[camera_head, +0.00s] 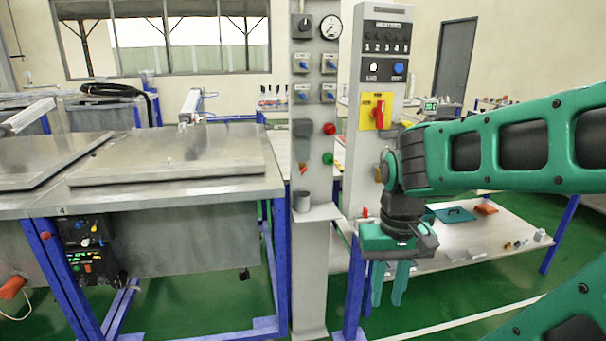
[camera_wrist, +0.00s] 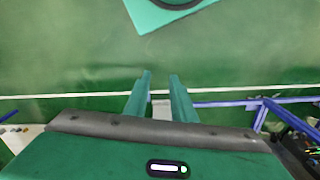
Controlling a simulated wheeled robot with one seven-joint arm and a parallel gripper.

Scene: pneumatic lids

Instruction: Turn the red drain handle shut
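No part that I can surely name as the red drain handle shows. An orange-red cylinder (camera_head: 13,287) sticks out low on the front of the tank at the left edge of the head view, with a thin white hose by it; I cannot tell whether it is the handle.
Metal tanks with flat lids (camera_head: 165,155) stand on blue frames at left. A control box (camera_head: 90,255) hangs on their front. A post carries a red switch on a yellow plate (camera_head: 378,111). A low bench (camera_head: 480,240) stands behind my gripper. Green floor is open in front.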

